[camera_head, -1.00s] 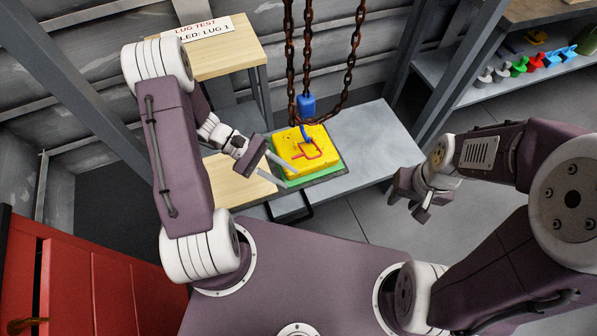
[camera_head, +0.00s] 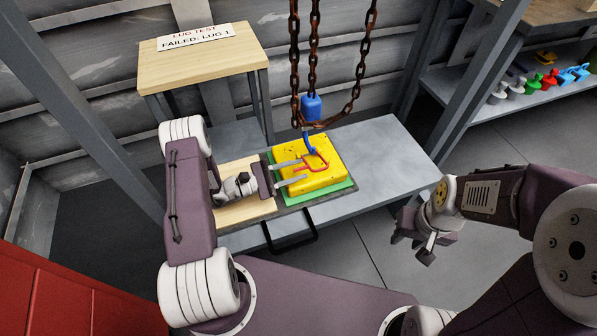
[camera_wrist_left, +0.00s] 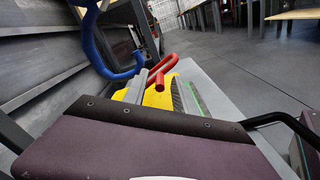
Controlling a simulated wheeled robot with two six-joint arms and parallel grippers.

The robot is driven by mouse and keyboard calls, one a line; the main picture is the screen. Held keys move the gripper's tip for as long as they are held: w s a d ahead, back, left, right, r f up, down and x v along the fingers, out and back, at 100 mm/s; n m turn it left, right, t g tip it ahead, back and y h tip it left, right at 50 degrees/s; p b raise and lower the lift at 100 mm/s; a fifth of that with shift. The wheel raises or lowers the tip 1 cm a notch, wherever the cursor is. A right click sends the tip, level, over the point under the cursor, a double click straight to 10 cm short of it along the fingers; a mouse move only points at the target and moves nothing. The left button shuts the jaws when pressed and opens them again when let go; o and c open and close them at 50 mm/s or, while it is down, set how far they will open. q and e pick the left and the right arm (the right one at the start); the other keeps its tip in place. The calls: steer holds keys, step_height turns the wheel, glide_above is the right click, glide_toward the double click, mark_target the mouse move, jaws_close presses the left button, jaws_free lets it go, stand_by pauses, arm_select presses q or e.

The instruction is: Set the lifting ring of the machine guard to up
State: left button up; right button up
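The yellow machine guard (camera_head: 328,180) sits on a green base on the grey bench, under a blue hook (camera_head: 310,143). Its red lifting ring (camera_head: 322,158) shows as a loop low over the guard's top; its exact tilt is hard to tell. My left gripper (camera_head: 303,172) is open, its two grey fingers reaching over the guard from the left at the ring. In the left wrist view the red ring (camera_wrist_left: 164,70) rises between and beyond the parted fingers (camera_wrist_left: 157,92), with no clear grip on it. My right gripper (camera_head: 412,248) is open and empty, away from the bench.
Rusty chains (camera_head: 313,50) hang with the blue hook close above the ring. A wooden stand (camera_head: 205,65) carries a sign reading "LUG TEST FAILED: LUG 1" (camera_head: 195,36). The bench's right part (camera_head: 385,155) is clear. A shelf with coloured hooks (camera_head: 530,85) stands at the far right.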

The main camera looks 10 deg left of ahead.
arm_select(q)
steer(key=shift+w+d, duration=0.25)
steer(key=shift+d, duration=0.15)
jaws_close()
stand_by(1.2)
